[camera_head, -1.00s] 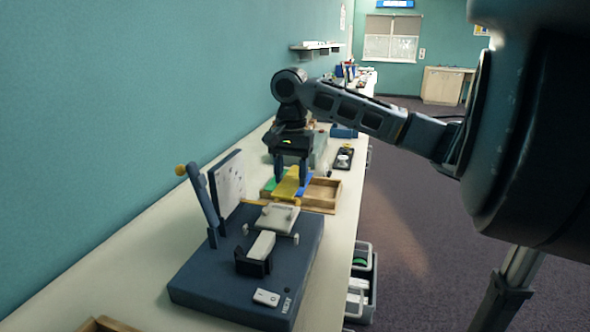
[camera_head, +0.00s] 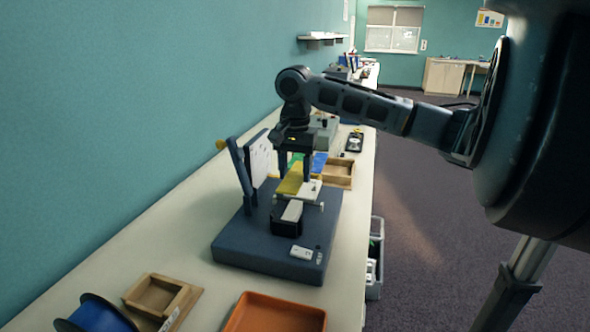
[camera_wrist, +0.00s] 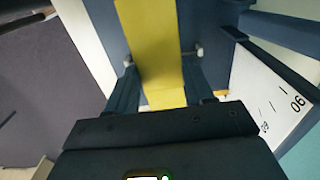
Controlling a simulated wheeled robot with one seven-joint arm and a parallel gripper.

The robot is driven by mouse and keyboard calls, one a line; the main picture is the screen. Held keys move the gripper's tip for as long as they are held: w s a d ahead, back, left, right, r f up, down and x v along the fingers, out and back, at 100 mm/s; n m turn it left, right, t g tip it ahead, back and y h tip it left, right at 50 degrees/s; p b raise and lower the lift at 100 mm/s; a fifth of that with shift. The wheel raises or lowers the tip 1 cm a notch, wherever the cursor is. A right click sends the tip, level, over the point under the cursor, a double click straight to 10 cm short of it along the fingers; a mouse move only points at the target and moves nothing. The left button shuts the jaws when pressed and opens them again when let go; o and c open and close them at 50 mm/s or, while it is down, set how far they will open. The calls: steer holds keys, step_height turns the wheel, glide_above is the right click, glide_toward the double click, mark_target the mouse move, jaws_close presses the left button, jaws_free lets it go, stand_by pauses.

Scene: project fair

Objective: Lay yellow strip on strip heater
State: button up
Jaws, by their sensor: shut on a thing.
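The yellow strip (camera_head: 290,181) is between the fingers of my gripper (camera_head: 296,168), which is shut on it. In the wrist view the strip (camera_wrist: 150,45) runs lengthwise between the two fingers (camera_wrist: 158,82). The strip heater is a dark blue base (camera_head: 268,250) with an upright lever and a white scale board (camera_head: 260,160). The strip is above the heater's far part, close to its pale plate (camera_head: 311,191). In the wrist view small pale posts (camera_wrist: 198,50) show on both sides of the strip. I cannot tell whether the strip touches the heater.
Behind the heater are a wooden tray (camera_head: 339,173) and a blue strip (camera_head: 320,162). An orange tray (camera_head: 275,312), a small wooden tray (camera_head: 160,297) and a blue spool (camera_head: 96,316) are at the near end. The teal wall borders the bench on the left.

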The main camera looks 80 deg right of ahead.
mark_target(295, 203)
step_height(295, 203, down, 3)
steer(key=shift+r+b, duration=0.1)
steer(key=shift+b, duration=1.05)
steer(key=shift+f, duration=1.5)
steer(key=shift+p, duration=0.7)
steer(key=shift+f, duration=0.65)
steer(key=o, duration=1.1)
steer(key=shift+r, duration=0.1)
step_height(295, 203, up, 8)
steer(key=shift+f, duration=0.2)
